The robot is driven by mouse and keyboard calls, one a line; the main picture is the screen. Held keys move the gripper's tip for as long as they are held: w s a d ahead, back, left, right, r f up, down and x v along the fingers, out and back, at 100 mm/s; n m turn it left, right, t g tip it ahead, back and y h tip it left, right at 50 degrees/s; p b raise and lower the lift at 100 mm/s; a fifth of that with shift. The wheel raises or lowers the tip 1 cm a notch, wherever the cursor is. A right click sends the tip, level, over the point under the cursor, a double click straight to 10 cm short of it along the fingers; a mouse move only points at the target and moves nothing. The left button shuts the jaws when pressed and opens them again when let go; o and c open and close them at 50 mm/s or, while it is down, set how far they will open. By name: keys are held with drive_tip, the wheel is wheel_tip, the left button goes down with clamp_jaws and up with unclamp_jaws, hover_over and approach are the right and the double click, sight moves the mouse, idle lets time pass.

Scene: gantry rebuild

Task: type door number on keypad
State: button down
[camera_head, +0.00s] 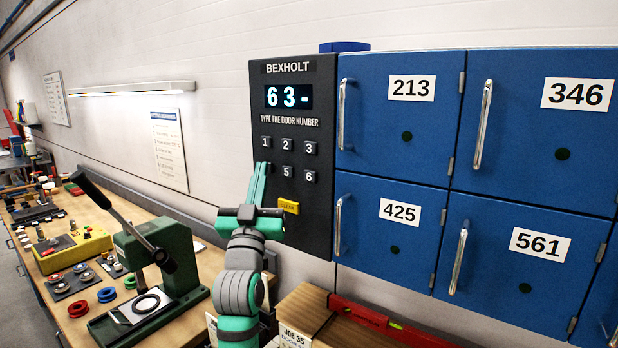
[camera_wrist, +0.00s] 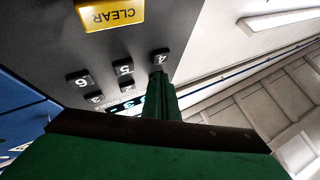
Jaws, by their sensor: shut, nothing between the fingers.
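The dark BEXHOLT keypad panel (camera_head: 291,230) is on the wall, left of the blue lockers. Its display (camera_head: 288,96) reads "6 3 -". Keys 1, 2 and 3 are in the upper row, with 5 (camera_head: 286,172) and 6 (camera_head: 309,176) below. The yellow CLEAR key (camera_head: 288,206) is lower down. My gripper (camera_head: 262,166) is shut and empty, its fingertips in front of key 4, hiding it in the head view. In the wrist view key 4 (camera_wrist: 160,57) shows just past the fingertips (camera_wrist: 160,80); contact cannot be told. Locker doors read 213 (camera_head: 380,115), 346 (camera_head: 520,170), 425 (camera_head: 360,235) and 561 (camera_head: 480,290).
A workbench (camera_head: 50,228) runs along the wall at left, with a green press (camera_head: 165,255) and a yellow box (camera_head: 72,250) on it. A wooden box (camera_head: 310,308) and red level (camera_head: 375,322) sit below the lockers. Door handles stick out.

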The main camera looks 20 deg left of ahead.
drive_tip(key=shift+w+a+f, duration=0.15)
drive_tip(key=shift+a+f, duration=0.1)
drive_tip(key=shift+a, duration=0.2)
drive_tip(key=shift+w+a+f, duration=0.15)
drive_tip(key=shift+a+f, duration=0.05)
drive_tip(key=shift+a, duration=0.2)
drive_tip(key=shift+w+d, duration=0.15)
drive_tip(key=shift+w, duration=0.2)
drive_tip(key=shift+w+d, duration=0.15)
drive_tip(key=shift+w, duration=0.25)
idle(0.6)
idle(0.3)
drive_tip(key=shift+s+a, duration=0.3)
drive_tip(key=shift+s, duration=0.5)
drive_tip(key=shift+s+a, duration=0.3)
drive_tip(key=shift+s, duration=0.5)
drive_tip(key=shift+s+a, duration=0.25)
drive_tip(key=shift+s, duration=0.5)
drive_tip(key=shift+s+a, duration=0.3)
drive_tip(key=shift+s, duration=0.5)
